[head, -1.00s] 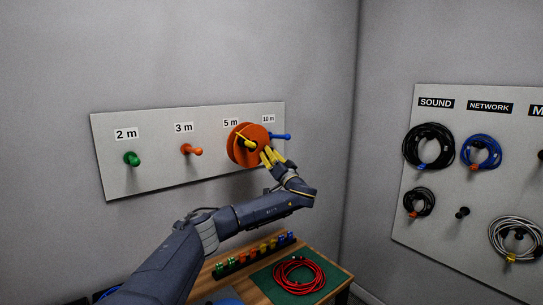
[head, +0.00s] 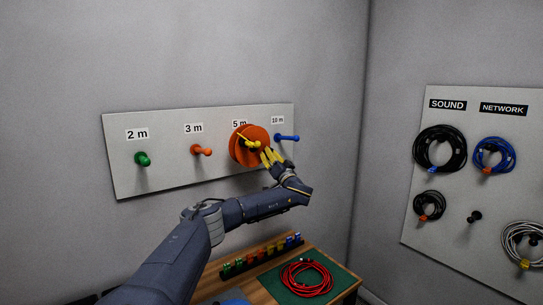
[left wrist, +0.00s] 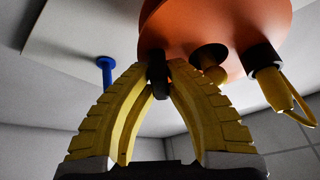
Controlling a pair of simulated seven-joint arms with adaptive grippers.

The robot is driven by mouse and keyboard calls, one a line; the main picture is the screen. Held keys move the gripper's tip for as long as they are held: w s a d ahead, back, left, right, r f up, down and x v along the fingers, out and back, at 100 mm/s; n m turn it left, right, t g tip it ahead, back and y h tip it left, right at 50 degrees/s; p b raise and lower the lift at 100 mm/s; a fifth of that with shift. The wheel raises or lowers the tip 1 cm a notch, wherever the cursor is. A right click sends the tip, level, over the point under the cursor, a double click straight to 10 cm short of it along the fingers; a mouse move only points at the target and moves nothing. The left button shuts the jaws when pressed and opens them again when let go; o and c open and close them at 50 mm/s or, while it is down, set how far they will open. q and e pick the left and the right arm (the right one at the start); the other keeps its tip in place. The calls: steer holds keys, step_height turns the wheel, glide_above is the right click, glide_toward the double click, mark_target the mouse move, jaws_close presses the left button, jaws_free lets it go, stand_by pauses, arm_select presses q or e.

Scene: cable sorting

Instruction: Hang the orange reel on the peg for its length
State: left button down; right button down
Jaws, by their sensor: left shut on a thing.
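The orange reel (head: 240,152) is in front of the pegboard, just under the "5 m" label (head: 239,124), and covers the label's lower edge. My left gripper (head: 266,156) is at the reel's right side. In the left wrist view, its yellow fingers (left wrist: 161,78) are shut on a small black part at the rim of the reel (left wrist: 185,25). A yellow rounded end (left wrist: 213,70) shows at the reel's dark hub and looks like a peg. I cannot tell how deep it sits. A yellow plug (left wrist: 270,86) with a cable loop hangs beside it. My right gripper is out of view.
The board (head: 170,180) also has a green peg (head: 143,159), an orange peg (head: 201,150) and a blue peg (head: 288,138) just right of the reel. Below are a table with a coiled red cable (head: 306,278) and a rack of coloured pieces (head: 262,254). Cables hang on the right wall.

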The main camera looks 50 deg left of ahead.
arm_select(q)
steer(key=shift+w+a, duration=0.2)
steer(key=shift+a, duration=1.05)
steer(key=shift+a+f, duration=0.25)
steer(key=shift+f, duration=0.05)
steer(key=c, duration=1.4)
jaws_free()
steer(key=shift+w+f, duration=0.1)
